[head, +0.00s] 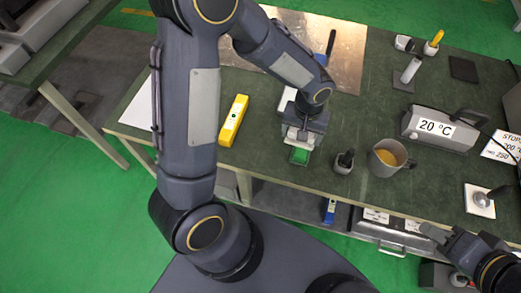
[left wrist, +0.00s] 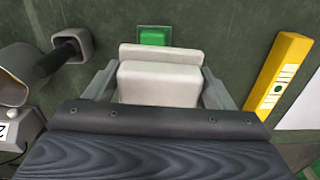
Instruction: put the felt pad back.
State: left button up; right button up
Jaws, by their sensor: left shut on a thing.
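My left gripper (head: 300,137) is low over the front of the green bench. Its jaws are shut on a pale grey-white block (left wrist: 160,82), which I take to be the felt pad. The left wrist view shows one finger on each side of the block. A bright green patch (head: 300,156) lies just in front of the gripper; it also shows beyond the block in the left wrist view (left wrist: 154,35). I cannot tell whether the block touches the bench. My right gripper (head: 437,234) is at the lower right, by the bench front; its jaw opening is unclear.
A yellow spirit level (head: 233,121) lies left of the left gripper. A small grey cup (head: 343,166) with a dark handle and a mug (head: 384,161) stand to its right. A box marked 20 °C (head: 436,130) stands farther right. A dark square (head: 463,69) lies at the back right.

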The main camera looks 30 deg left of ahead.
pick_arm(q)
jog(key=shift+s+d+r+b, duration=0.25)
jog(key=shift+s+d+b, duration=0.55)
jog(key=shift+b, duration=0.4)
jog(key=shift+s+d+r, duration=0.15)
jog(key=shift+d+r, duration=0.05)
jog(key=shift+r, duration=0.05)
jog(key=shift+a+n, duration=0.3)
jog(key=shift+a, duration=0.1)
jog(key=a+f, duration=0.3)
jog(key=a, duration=0.5)
send_over(263, 144)
jog(key=d, duration=0.1)
notch_tip(263, 144, down, 5)
jog(key=shift+s+f, duration=0.15)
jog(key=shift+a+f, duration=0.3)
jog(key=shift+f, duration=0.05)
jog(key=f, duration=0.2)
jog(key=f+b, duration=0.1)
jog(key=shift+a+f, duration=0.25)
jog(key=shift+f, duration=0.1)
jog(key=o, duration=0.5)
jog(key=shift+f, duration=0.15)
jog(key=o, duration=0.5)
jog(key=shift+c, duration=0.2)
pick_arm(e)
notch_tip(263, 144, down, 6)
jog(key=shift+d+r, duration=0.1)
jog(key=shift+r, duration=0.1)
